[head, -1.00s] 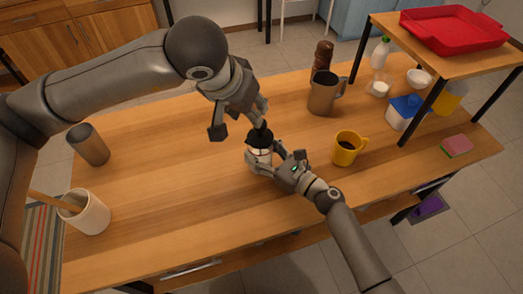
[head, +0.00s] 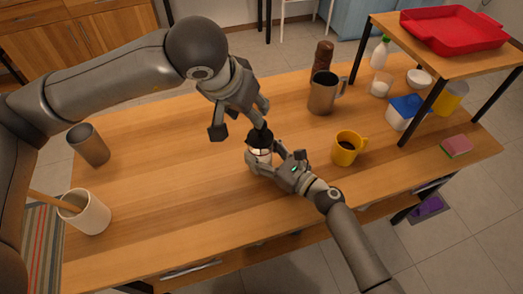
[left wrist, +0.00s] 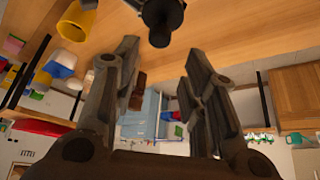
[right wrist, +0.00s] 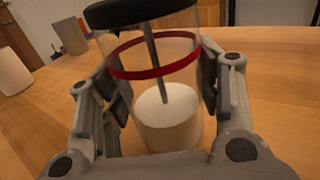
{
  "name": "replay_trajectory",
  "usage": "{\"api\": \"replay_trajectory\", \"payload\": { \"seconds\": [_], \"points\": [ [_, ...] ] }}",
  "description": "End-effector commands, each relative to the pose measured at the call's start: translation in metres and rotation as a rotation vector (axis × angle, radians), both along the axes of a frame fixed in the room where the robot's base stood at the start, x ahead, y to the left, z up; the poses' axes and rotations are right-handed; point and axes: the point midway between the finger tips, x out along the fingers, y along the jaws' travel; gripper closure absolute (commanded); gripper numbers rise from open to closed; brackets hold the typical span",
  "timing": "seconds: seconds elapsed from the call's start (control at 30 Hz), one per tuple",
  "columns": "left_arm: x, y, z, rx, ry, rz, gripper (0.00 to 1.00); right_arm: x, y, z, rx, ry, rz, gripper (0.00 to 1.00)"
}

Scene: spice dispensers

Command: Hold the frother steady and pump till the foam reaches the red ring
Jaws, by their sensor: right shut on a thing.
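The frother (head: 260,151) stands upright on the table, a clear glass jar with a black lid and knob. In the right wrist view, white liquid or foam (right wrist: 168,118) fills the lower part of the jar (right wrist: 190,95). Its top lies clearly below the red ring (right wrist: 153,70), and the plunger rod (right wrist: 155,65) reaches down into it. My right gripper (head: 269,168) is shut around the jar, a finger on each side. My left gripper (head: 240,120) is open beside the black knob (head: 260,131). In the left wrist view, the knob (left wrist: 162,22) lies beyond the parted fingers, with nothing between them.
A yellow mug (head: 347,149) with dark liquid stands right of the frother. A metal jug (head: 321,94) and a brown mill (head: 323,58) stand behind. A metal cup (head: 88,146) and a utensil crock (head: 87,213) are at left. A raised shelf holds a red tray (head: 455,32). The left-centre table is clear.

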Motion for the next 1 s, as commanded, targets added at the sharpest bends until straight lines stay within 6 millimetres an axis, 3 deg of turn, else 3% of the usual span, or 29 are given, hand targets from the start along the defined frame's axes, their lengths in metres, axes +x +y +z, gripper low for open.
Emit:
{"api": "replay_trajectory", "payload": {
  "seconds": [0.27, 0.47, 0.73, 1.0],
  "points": [
    [0.012, -0.007, -0.009, 0.013, 0.126, 0.124, 0.52, 0.000, 0.000, 0.000, 0.000, 0.000, 0.000, 0.75],
    [0.028, -0.015, -0.015, 0.033, 0.302, 0.354, 0.52, 0.000, 0.000, 0.000, 0.000, 0.000, 0.000, 0.75],
    [0.044, -0.023, -0.009, 0.045, 0.460, 0.648, 0.52, 0.000, 0.000, 0.000, 0.000, 0.000, -0.001, 0.75],
    [0.050, -0.026, -0.005, 0.042, 0.510, 0.766, 0.52, 0.000, 0.000, 0.000, 0.000, 0.000, -0.001, 0.75]
  ]
}}
